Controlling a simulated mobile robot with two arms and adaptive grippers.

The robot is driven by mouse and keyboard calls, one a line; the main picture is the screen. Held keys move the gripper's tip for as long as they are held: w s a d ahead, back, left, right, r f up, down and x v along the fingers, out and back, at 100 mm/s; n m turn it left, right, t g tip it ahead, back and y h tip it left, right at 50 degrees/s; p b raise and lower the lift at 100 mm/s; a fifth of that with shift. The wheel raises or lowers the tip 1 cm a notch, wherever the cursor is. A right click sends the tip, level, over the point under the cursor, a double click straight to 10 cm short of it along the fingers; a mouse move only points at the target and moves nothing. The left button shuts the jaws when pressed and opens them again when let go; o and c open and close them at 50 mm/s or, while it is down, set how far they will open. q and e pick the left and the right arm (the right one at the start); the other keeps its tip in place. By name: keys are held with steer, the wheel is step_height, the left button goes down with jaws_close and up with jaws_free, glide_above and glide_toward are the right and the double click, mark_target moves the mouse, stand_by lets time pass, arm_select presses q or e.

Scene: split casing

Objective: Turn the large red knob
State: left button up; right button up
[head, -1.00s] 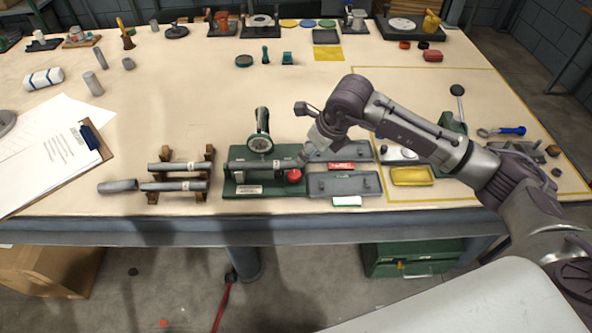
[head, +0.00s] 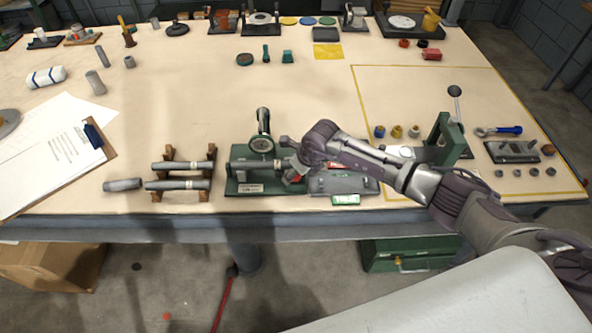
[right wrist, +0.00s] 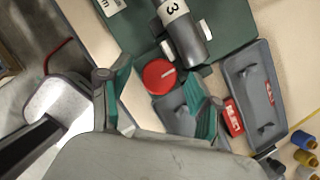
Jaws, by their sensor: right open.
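The large red knob (right wrist: 159,77) is round, with a pale line on its face, and sits at the edge of the green gauge fixture (right wrist: 225,40). In the head view the knob (head: 292,177) is partly covered by my right gripper (head: 290,162). In the right wrist view my right gripper (right wrist: 160,92) is open, with its green-padded fingers apart on either side of the knob; I cannot tell whether they touch it. A grey cylinder (right wrist: 182,38) marked 3 lies in the fixture beside the knob. My left gripper is not in view.
A grey tray (head: 345,183) with a lit green label (head: 345,199) is right of the fixture. A dial gauge (head: 261,144) stands above it. A rack (head: 208,163) with cylinders is at left. The table's middle is clear.

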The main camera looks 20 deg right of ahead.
steer(key=c, duration=1.1)
steer(key=shift+c, duration=0.2)
steer(key=shift+m, duration=0.3)
steer(key=m+h, duration=0.1)
steer(key=m, duration=0.1)
steer(key=shift+a+m, duration=0.15)
steer(key=shift+m, duration=0.15)
steer(key=shift+m+t+h+b, duration=0.4)
steer(key=shift+m+h+b, duration=0.65)
steer(key=shift+m, duration=1.25)
steer(key=o, duration=1.1)
